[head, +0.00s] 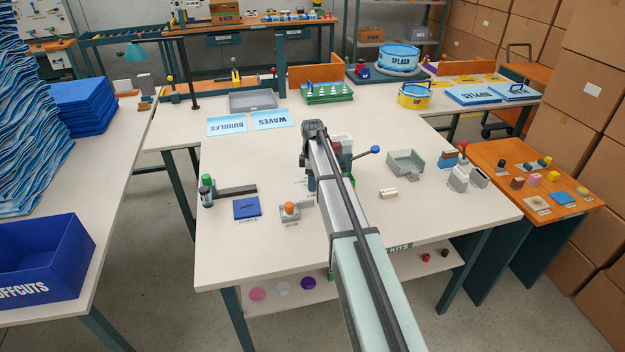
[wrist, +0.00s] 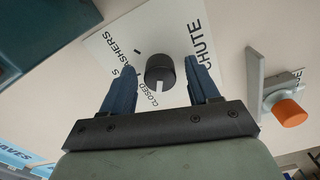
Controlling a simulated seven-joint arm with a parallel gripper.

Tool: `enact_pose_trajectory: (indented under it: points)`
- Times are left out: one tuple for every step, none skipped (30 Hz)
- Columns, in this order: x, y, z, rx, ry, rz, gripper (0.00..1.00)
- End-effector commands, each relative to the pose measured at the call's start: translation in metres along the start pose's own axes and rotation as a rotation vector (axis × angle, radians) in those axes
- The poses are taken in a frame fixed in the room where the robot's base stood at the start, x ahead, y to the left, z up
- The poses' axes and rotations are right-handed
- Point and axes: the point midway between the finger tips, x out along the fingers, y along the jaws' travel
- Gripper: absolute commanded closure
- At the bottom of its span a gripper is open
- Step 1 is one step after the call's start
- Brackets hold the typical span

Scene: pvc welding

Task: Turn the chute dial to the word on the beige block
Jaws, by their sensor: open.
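The chute dial (wrist: 159,70) is a round black knob with a white mark, on a white plate (wrist: 112,45) lettered CHUTE. I can read CLOSED and part of WASHERS around it; other lettering is hidden. The white mark faces the CLOSED side. My gripper (wrist: 160,66) is open, one dark blue finger on each side of the dial; I cannot tell if either touches. In the head view my arm covers the dial and most of its plate (head: 303,187). The beige block (head: 388,193) lies right of my arm; its word is not readable.
A blue-tipped lever (head: 374,150) and a grey open box (head: 406,163) are to the right. The front table is clear around the block.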

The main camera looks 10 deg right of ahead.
Motion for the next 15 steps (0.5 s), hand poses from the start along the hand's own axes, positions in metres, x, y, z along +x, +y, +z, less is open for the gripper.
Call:
enact_pose_trajectory:
  points:
    - [0.0000, 0.0000, 0.0000, 0.000, 0.000, 0.000, 0.40]
    - [0.0000, 0.0000, 0.0000, 0.000, 0.000, 0.000, 0.40]
    - [-0.0001, 0.0000, 0.0000, 0.000, 0.000, 0.000, 0.41]
    - [-0.0001, 0.0000, 0.0000, 0.000, 0.000, 0.000, 0.43]
    - [-0.0001, 0.0000, 0.0000, 0.000, 0.000, 0.000, 0.46]
    - [-0.0001, 0.0000, 0.0000, 0.000, 0.000, 0.000, 0.50]
    - [-0.0001, 0.0000, 0.0000, 0.000, 0.000, 0.000, 0.53]
    - [-0.0002, 0.0000, 0.0000, 0.000, 0.000, 0.000, 0.56]
    - [-0.0002, 0.0000, 0.0000, 0.000, 0.000, 0.000, 0.60]
    - [-0.0002, 0.0000, 0.0000, 0.000, 0.000, 0.000, 0.63]
    - [-0.0002, 0.0000, 0.0000, 0.000, 0.000, 0.000, 0.65]
    - [-0.0002, -0.0001, 0.0000, 0.000, 0.000, 0.000, 0.69]
    - [-0.0002, 0.0000, 0.0000, 0.000, 0.000, 0.000, 0.72]
    - [-0.0002, 0.0000, 0.0000, 0.000, 0.000, 0.000, 0.75]
    - [-0.0002, 0.0000, 0.0000, 0.000, 0.000, 0.000, 0.79]
